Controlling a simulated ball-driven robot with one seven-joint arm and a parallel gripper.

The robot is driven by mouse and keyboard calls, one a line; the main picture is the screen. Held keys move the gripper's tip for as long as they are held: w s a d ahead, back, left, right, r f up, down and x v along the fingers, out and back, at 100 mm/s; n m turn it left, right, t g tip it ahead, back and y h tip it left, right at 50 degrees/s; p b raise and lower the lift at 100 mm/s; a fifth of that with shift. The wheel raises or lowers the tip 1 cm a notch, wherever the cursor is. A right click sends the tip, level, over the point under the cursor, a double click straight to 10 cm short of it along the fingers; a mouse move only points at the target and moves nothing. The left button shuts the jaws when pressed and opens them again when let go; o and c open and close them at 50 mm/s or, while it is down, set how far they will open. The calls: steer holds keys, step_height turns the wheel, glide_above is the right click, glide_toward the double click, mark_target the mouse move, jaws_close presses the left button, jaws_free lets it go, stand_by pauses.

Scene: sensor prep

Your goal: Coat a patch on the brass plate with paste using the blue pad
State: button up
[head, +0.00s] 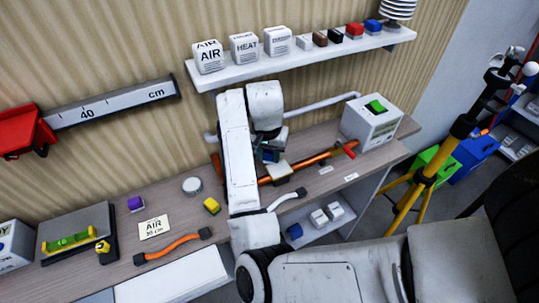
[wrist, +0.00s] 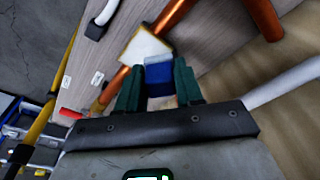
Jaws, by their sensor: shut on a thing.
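My gripper (head: 268,152) is over the back of the bench, partly hidden by my arm. In the wrist view my gripper (wrist: 158,76) has its two dark green fingers shut on the blue pad (wrist: 158,80), which has a pale lower part. A little blue of the pad shows in the head view (head: 271,156). Just past the pad is a pale square plate with a yellowish edge (wrist: 146,46), perhaps the brass plate; it also shows in the head view (head: 279,170). I cannot tell whether pad and plate touch. No paste is clearly identifiable.
An orange pipe (head: 312,161) with a red handle runs beside the plate. A grey box with a green switch (head: 372,120) stands right. A round white tin (head: 192,185), a yellow block (head: 212,206) and an orange hose (head: 172,247) lie left. A loaded shelf (head: 230,76) hangs above.

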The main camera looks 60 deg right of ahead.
steer(key=shift+r+p, duration=0.3)
steer(key=shift+r, duration=1.2)
